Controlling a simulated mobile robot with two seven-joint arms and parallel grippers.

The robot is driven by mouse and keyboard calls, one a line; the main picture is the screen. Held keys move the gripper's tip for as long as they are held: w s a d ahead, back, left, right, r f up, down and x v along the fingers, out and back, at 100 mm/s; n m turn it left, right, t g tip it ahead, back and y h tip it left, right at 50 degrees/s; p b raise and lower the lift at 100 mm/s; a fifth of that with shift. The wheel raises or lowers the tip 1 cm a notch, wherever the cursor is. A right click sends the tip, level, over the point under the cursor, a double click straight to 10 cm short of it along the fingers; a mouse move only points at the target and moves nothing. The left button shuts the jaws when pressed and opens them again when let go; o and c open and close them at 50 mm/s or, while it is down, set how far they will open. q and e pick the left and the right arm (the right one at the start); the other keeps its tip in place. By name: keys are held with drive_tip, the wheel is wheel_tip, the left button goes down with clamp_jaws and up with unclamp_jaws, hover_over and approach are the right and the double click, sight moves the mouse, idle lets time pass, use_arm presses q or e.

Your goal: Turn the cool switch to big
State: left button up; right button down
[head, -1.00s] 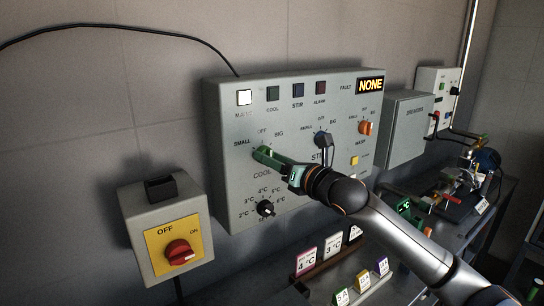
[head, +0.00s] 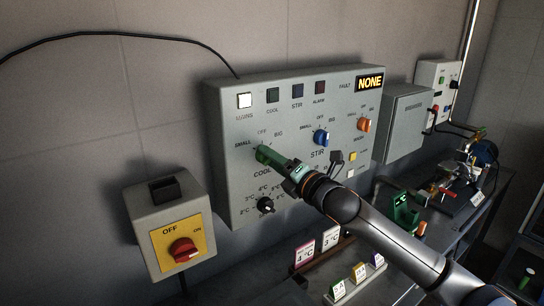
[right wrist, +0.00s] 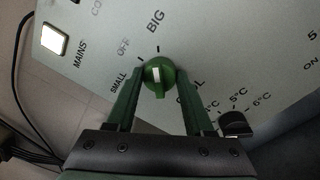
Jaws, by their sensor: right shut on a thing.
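The cool switch is a green round knob (right wrist: 159,78) with a white line, at the lower left of the grey control panel (head: 228,200). Its labels SMALL, OFF and BIG show around it in the right wrist view. The white line stands about upright in that view, roughly toward the BIG side. My right gripper (head: 264,154) is shut on the knob, with one green finger on each side in the right wrist view (right wrist: 160,80). In the head view its fingers mostly hide the knob. My left gripper is not in view.
A black temperature knob (head: 265,205) is just below. The blue stir switch (head: 321,138) and an orange knob (head: 365,125) are to the right. Signs (head: 305,254) stand on the bench below.

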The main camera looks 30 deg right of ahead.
drive_tip(key=shift+m, duration=0.4)
drive_tip(key=shift+c, duration=1.4)
unclamp_jaws()
drive_tip(key=b+v, duration=0.3)
drive_tip(key=v, duration=0.9)
drive_tip(key=shift+s, duration=0.25)
drive_tip(key=shift+f, duration=0.1)
